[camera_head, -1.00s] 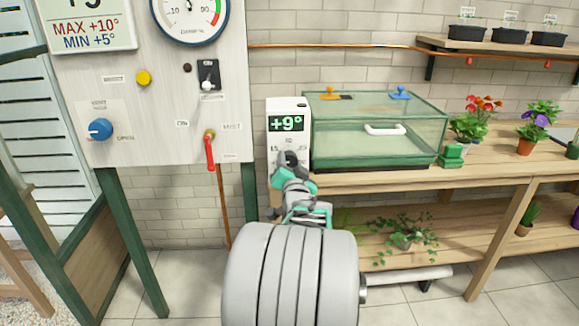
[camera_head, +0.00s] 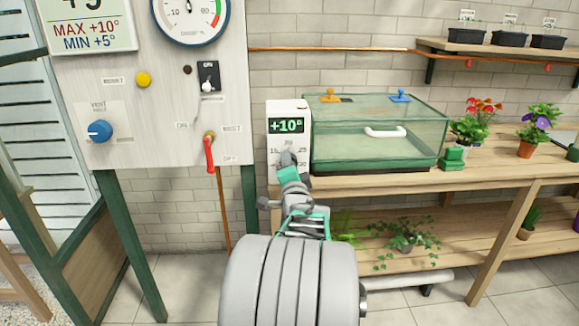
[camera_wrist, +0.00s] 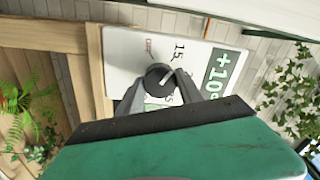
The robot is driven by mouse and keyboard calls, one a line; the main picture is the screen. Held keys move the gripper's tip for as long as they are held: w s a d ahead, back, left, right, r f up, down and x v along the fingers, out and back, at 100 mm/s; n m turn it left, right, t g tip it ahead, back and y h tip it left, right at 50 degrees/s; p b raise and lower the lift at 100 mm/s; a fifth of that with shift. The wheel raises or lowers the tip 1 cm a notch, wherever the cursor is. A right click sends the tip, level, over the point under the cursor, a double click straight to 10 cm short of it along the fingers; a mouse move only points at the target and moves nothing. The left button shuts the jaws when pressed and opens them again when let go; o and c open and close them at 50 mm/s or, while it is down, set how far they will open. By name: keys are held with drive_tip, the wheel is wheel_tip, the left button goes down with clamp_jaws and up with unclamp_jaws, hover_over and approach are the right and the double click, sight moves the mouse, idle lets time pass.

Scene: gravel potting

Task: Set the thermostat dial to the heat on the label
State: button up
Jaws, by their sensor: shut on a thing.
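The white thermostat box (camera_head: 273,145) stands at the left end of the wooden bench, beside the glass case. Its green display (camera_head: 286,126) reads +10°. Its dark round dial (camera_wrist: 158,78) has a pale pointer line and sits between my fingertips; the marks "OFF" and "15" show beside it in the wrist view. My gripper (camera_head: 287,160) is shut on the dial, with one finger on each side. In the head view my gripper hides most of the dial. A sign (camera_head: 90,36) at the upper left reads MAX +10°, MIN +5°.
The glass case (camera_head: 375,150) with a white handle stands right of the thermostat. Left is a panel with a blue knob (camera_head: 100,131), a yellow button (camera_head: 144,79) and a red lever (camera_head: 210,155). Potted flowers (camera_head: 468,125) stand further right on the bench.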

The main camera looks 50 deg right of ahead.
idle(0.3)
drive_tip(key=o, duration=1.4)
drive_tip(key=v, duration=0.8)
drive_tip(key=shift+d+p, duration=0.1)
drive_tip(key=shift+p, duration=0.25)
